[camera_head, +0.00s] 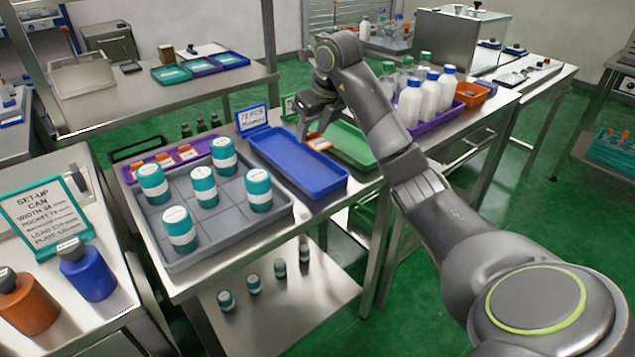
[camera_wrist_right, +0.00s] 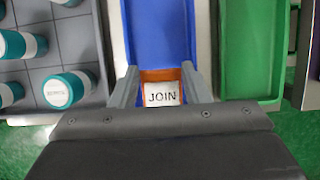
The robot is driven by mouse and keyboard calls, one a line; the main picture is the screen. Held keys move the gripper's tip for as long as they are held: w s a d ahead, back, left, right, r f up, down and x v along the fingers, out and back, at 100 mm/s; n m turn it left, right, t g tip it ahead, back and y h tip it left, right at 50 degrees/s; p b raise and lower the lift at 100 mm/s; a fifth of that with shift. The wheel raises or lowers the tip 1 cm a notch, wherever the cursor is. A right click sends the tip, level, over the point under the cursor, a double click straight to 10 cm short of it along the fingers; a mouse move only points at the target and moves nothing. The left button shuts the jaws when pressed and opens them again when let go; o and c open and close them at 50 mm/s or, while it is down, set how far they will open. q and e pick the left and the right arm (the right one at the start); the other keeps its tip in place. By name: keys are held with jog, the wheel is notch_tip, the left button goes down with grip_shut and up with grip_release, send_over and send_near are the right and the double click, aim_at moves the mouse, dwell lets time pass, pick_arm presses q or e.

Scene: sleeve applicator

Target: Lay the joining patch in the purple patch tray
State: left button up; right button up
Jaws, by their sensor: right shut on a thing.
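The joining patch (camera_head: 319,143) is a small orange piece with a white label. In the right wrist view the patch (camera_wrist_right: 161,94) reads "JOIN". My right gripper (camera_head: 312,132) is shut on it, with one finger on each side in the wrist view (camera_wrist_right: 160,74). It holds the patch above the area where the blue and green trays meet. A purple tray (camera_head: 134,180) lies behind the grey compartment tray, at left, with several orange-and-white pieces in it. My left gripper is out of view.
A blue tray (camera_head: 300,165) and a green tray (camera_head: 352,147) look empty. Several teal-and-white cans stand in the grey compartment tray (camera_head: 275,213). White bottles (camera_head: 430,98) stand in another purple tray at right. A sign (camera_head: 252,119) stands behind the blue tray.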

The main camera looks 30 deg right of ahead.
aim_at(314, 140)
notch_tip(314, 140, down, 3)
jog(key=b, duration=0.3)
jog(key=shift+f, duration=0.45)
jog(key=shift+f+b, duration=0.35)
jog(key=shift+f, duration=0.2)
notch_tip(314, 140, down, 4)
jog(key=shift+r, duration=0.1)
jog(key=shift+f, duration=0.4)
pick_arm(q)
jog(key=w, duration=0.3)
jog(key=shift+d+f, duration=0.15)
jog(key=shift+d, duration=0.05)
